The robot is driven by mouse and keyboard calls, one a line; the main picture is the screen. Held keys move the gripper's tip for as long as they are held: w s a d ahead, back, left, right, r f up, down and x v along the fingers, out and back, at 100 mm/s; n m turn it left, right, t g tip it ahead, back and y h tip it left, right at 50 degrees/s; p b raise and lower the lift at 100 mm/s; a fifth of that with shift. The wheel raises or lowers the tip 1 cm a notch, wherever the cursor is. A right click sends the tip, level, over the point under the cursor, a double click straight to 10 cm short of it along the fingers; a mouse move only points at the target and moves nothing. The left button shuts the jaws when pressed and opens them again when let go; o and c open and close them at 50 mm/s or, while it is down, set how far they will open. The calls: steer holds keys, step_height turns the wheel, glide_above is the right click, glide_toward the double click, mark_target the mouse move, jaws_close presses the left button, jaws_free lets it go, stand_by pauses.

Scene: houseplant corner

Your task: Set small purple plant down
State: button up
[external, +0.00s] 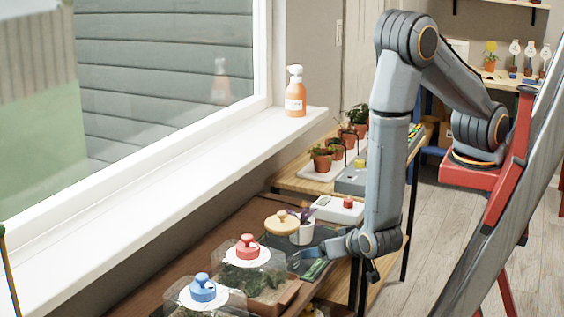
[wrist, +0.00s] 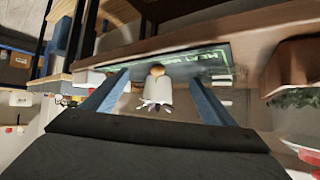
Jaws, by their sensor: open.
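The small purple plant (external: 304,214) is in a white pot (external: 303,233) that appears to stand upright on a dark mat (external: 328,236) on the brown bench. In the wrist view, turned upside down, the white pot (wrist: 157,90) and its purple leaves (wrist: 158,106) show between my two blue-grey fingers, with a gap on each side. My gripper (wrist: 158,78) is open. In the external view my gripper (external: 308,258) is low over the bench, just in front of the pot. The lettered mat (wrist: 207,64) also shows in the wrist view.
Clear covers with a red knob (external: 247,246) and a blue knob (external: 203,288) stand at the front left. A white device (external: 337,209) is behind the mat, with potted plants (external: 322,160) beyond. An orange bottle (external: 295,94) is on the sill.

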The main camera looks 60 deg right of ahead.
steer(key=s+a+r+n+g+y+p, duration=0.4)
steer(key=a+r+g+y+p, duration=0.1)
steer(key=r+p, duration=0.25)
steer(key=s+a+r+n+g+y+p, duration=0.35)
steer(key=a+r+g+y+p, duration=0.2)
steer(key=r, duration=0.35)
steer(key=n+t+h+b, duration=0.15)
steer(key=n+b, duration=0.85)
steer(key=n, duration=1)
glide_above(301, 221)
steer(key=s+a, duration=0.1)
steer(key=a, duration=0.1)
steer(key=shift+h, duration=0.4)
step_height(301, 221, down, 7)
steer(key=shift+s, duration=0.1)
steer(key=shift+d+f+n, duration=0.1)
steer(key=shift+d+n, duration=0.15)
steer(key=shift+n, duration=0.1)
steer(key=shift+f+p, duration=0.25)
steer(key=shift+p, duration=0.05)
steer(key=shift+a+f+p, duration=0.2)
steer(key=shift+f+p, duration=0.35)
steer(key=shift+f, duration=1.2)
steer(key=shift+a+f+p, duration=0.15)
steer(key=shift+f+p, duration=0.4)
steer(key=shift+f, duration=1.2)
